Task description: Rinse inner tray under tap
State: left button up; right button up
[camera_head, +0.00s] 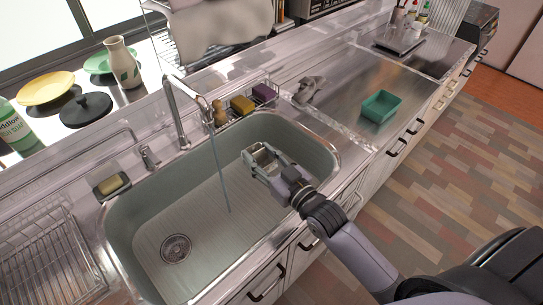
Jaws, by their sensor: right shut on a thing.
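The tap (175,112) stands at the back rim of the sink (215,192). A thin stream of water (220,175) falls from it to the sink floor. My right gripper (257,154) is over the right part of the sink, to the right of the stream and apart from it. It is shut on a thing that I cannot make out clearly. A small green tray (381,107) sits on the steel counter to the right of the sink. I cannot tell whether it is the inner tray. My left gripper is not in view.
A wire rack (48,250) stands left of the sink, near a soap dish (112,186). A yellow sponge (242,105) and a purple sponge (264,92) lie behind the sink. A crumpled grey cloth (310,90) lies on the counter. The sink floor looks clear.

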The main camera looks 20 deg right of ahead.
jog(key=w+a+f+b, duration=0.1)
jog(key=w+a+f, duration=0.1)
jog(key=a, duration=0.7)
jog(key=shift+w+b, duration=0.4)
jog(key=shift+w, duration=0.35)
jog(key=shift+w+r, duration=0.1)
jog(key=shift+w, duration=0.05)
jog(key=shift+w+d, duration=0.25)
jog(key=shift+w, duration=0.2)
jog(key=shift+s, duration=0.1)
jog(key=shift+s+a+p, duration=0.25)
jog(key=shift+s+p, duration=0.25)
jog(key=shift+w, duration=0.15)
